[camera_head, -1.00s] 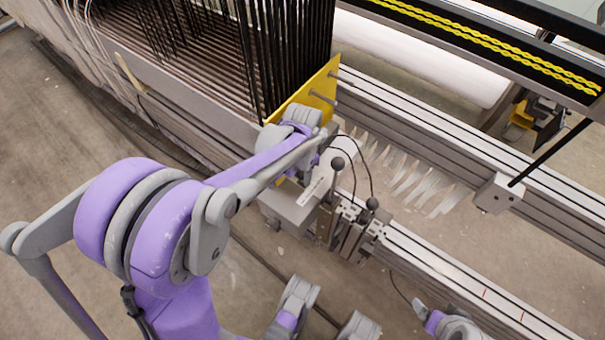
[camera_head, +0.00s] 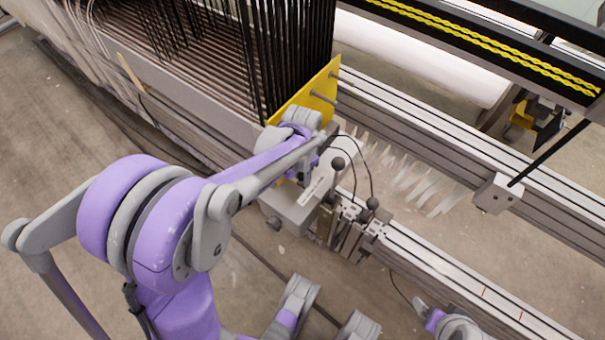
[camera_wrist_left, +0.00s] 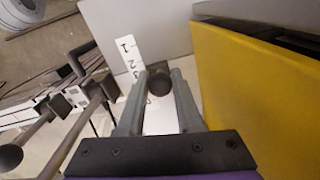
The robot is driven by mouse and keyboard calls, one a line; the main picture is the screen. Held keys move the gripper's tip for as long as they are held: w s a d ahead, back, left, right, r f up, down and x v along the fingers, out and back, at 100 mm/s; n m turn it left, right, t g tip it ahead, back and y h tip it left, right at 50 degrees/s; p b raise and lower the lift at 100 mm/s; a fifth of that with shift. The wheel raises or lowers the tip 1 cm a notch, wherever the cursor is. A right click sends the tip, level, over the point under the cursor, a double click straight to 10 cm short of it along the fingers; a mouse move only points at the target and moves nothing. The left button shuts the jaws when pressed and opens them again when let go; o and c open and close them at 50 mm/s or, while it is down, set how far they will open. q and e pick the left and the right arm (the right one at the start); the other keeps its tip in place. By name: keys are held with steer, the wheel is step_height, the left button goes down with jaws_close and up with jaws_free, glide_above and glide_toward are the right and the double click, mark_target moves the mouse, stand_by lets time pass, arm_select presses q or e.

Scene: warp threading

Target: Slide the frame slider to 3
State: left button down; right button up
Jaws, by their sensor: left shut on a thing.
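The frame slider's dark round knob (camera_wrist_left: 160,84) is between the fingertips of my left gripper (camera_wrist_left: 158,86) in the left wrist view; the gripper is shut on it. Beneath it runs a white number scale (camera_wrist_left: 127,48) with 1 and 2 readable. The knob is just below the 2, beside a partly covered digit. In the head view my left gripper (camera_head: 325,145) is at the grey block that carries the white scale strip (camera_head: 317,186); the grasp is too small there to read. Parts of my right arm show at the bottom edge, but its fingers are not clear.
A yellow plate (camera_wrist_left: 245,95) stands close to the right of my left gripper. Two black ball-topped levers (camera_head: 338,163) (camera_head: 372,203) stand by the rail. Black frames (camera_head: 285,50) fill the upper middle. A long metal rail (camera_head: 450,276) runs to the lower right.

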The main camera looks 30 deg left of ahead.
mark_target(302, 174)
arm_select(q)
steer(key=c, duration=0.6)
jaws_free()
steer(key=shift+r, duration=0.1)
step_height(302, 174, up, 11)
steer(key=p, duration=0.3)
steer(key=shift+f, duration=0.2)
